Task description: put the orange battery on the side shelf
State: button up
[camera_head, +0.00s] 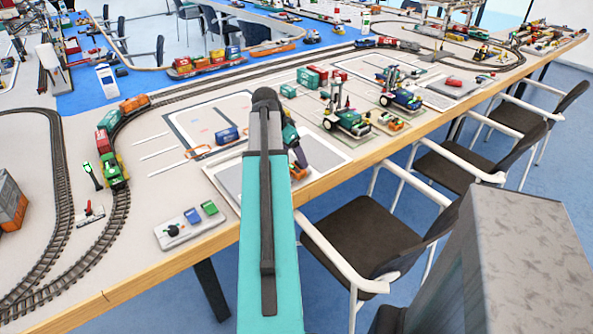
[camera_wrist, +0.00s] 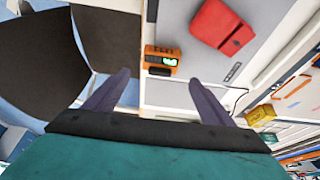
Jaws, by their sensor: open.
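The orange battery (camera_wrist: 160,60) shows in the wrist view, a small block with a green lit patch on its face. In the head view my arm hides most of the gripper. A small orange piece (camera_head: 299,172) shows beneath the arm's end, near the table's front edge. I cannot make out the side shelf with certainty.
In the wrist view a red box (camera_wrist: 222,27) lies right of the battery and a yellow block (camera_wrist: 260,115) farther right. In the head view, model cranes (camera_head: 346,118) stand right of my arm, a switch panel (camera_head: 190,226) left. Chairs (camera_head: 370,228) line the table's front.

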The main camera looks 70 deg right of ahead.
aim_at(298, 163)
jog(key=shift+x, duration=0.75)
jog(key=shift+p+x, duration=0.65)
jog(key=shift+x, duration=1.95)
jog(key=c, duration=1.4)
jog(key=shift+r, duration=0.1)
